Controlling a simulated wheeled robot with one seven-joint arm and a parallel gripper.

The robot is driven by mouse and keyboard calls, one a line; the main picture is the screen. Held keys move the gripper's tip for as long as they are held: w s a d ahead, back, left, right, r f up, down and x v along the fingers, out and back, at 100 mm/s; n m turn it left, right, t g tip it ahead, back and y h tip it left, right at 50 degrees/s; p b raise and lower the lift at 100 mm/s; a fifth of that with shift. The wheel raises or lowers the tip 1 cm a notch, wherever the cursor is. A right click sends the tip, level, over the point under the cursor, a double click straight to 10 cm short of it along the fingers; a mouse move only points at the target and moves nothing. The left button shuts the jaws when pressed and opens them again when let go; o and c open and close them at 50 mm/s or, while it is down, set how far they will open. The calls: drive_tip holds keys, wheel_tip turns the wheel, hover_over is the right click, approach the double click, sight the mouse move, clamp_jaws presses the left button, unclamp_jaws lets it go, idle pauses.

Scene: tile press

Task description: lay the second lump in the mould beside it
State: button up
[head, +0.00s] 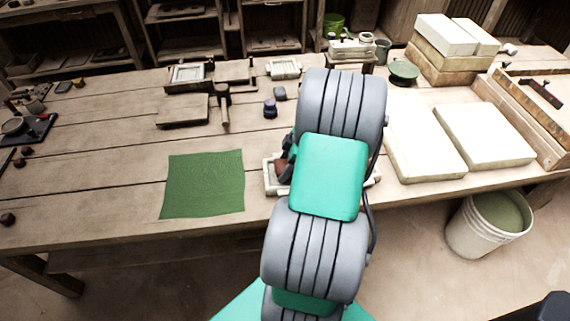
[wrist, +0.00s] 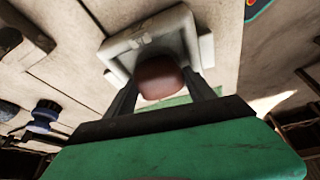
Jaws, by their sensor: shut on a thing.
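A reddish-brown clay lump (wrist: 160,80) sits between the two fingers of my gripper (wrist: 160,76) in the wrist view. The gripper is shut on it. A pale mould (wrist: 122,46) lies just beyond the lump; I cannot tell whether the lump touches it. In the head view the mould's left end (head: 270,180) shows at the table's front edge, with part of the brown lump (head: 284,172) over it. My arm hides the rest of the mould and most of the gripper there. A pale piece (head: 373,179) shows to the right of my arm.
A green cloth (head: 203,184) lies flat left of the mould. Several dark lumps, one at the front left (head: 8,219), lie along the left side. White slabs (head: 485,135) lie to the right. A bucket (head: 490,224) stands below the table's front edge.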

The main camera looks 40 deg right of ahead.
drive_tip(key=o, duration=1.7)
drive_tip(key=shift+o, duration=0.2)
